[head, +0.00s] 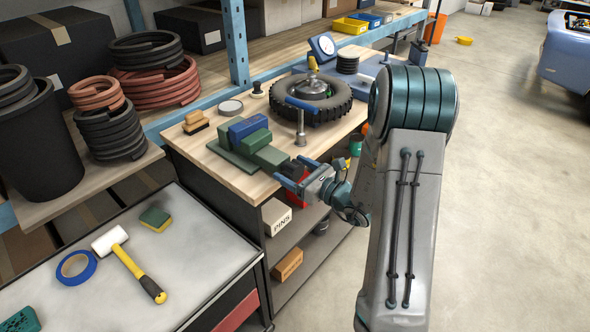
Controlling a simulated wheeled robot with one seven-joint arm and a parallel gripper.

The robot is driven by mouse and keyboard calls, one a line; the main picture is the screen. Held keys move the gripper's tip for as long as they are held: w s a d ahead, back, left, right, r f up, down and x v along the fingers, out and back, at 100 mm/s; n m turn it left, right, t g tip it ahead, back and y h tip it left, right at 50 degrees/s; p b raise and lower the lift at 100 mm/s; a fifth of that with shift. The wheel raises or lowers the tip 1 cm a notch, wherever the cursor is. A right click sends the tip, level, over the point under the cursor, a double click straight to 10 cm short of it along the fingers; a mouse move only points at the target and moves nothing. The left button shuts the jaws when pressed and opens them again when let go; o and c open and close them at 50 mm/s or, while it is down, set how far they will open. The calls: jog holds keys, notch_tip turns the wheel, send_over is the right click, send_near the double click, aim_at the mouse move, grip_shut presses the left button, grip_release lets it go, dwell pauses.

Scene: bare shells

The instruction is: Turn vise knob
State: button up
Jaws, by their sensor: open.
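The vise (247,147) lies on the near edge of the wooden workbench. It has a green base plate with blue and green blocks on it. My gripper (294,172) is at the vise's right end, by the bench edge, with its two fingers apart. A small dark and reddish part shows around the fingertips; I cannot tell whether it is the vise knob, or whether the fingers touch it. The knob is not clearly visible.
The workbench (222,168) also holds a tire (312,97), a metal post (300,130) and a small brush (195,122). Boxes stand on the shelves below. A hammer (130,262) and blue tape (76,267) lie on the front-left cart. Open floor lies to the right.

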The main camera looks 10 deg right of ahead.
jog(key=shift+c, duration=0.4)
jog(key=c, duration=0.9)
jog(key=shift+m, duration=0.4)
jog(key=m+p, duration=0.2)
jog(key=m, duration=0.1)
jog(key=shift+d+r+m, duration=0.1)
jog(key=shift+m, duration=0.3)
jog(key=shift+m+p, duration=1.5)
jog(key=shift+m, duration=0.7)
jog(key=shift+f, duration=0.2)
jog(key=o, duration=1)
jog(key=shift+w, duration=0.1)
